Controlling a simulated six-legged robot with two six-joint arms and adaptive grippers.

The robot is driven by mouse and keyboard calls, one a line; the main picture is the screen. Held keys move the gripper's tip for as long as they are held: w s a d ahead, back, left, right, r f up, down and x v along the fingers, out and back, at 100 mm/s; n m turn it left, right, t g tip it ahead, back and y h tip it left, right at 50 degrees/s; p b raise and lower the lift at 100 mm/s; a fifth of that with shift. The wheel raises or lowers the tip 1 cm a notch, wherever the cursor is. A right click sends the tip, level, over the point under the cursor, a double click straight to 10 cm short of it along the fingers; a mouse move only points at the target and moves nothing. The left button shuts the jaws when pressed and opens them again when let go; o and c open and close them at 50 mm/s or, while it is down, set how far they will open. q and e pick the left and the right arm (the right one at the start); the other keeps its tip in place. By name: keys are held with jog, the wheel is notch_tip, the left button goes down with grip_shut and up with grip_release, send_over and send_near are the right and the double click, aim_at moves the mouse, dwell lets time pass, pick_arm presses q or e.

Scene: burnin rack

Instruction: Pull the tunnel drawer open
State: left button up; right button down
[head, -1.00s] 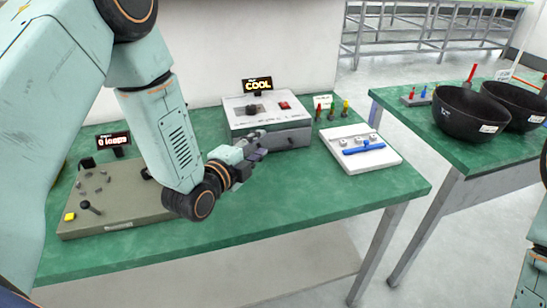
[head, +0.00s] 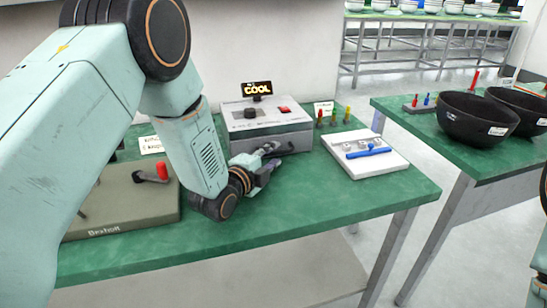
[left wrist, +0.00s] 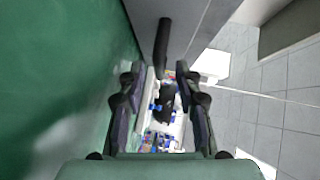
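The tunnel is a grey box (head: 262,122) with a black knob, a red button and a lit "COOL" sign, at the back of the green bench. Its drawer front (head: 297,139) faces me and looks shut. My left gripper (head: 272,158) is close in front of it, partly covering the lower front. In the left wrist view, the gripper (left wrist: 162,88) is open, its two fingers apart. A dark bar handle (left wrist: 162,46) on the grey front lies ahead, in line with the gap between the fingertips; contact cannot be told. My right gripper is out of view.
A white tray (head: 385,164) with a blue tool lies right of the tunnel. Several coloured pegs (head: 333,116) stand between them. A board (head: 150,205) with a red-handled lever is at left. Black bowls (head: 474,121) stand on another bench. The front right bench top is clear.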

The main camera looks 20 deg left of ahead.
pick_arm(q)
jog(key=shift+x, duration=0.8)
jog(key=shift+f, duration=0.1)
jog(key=shift+s, duration=0.1)
jog(key=shift+c, duration=0.5)
grip_shut()
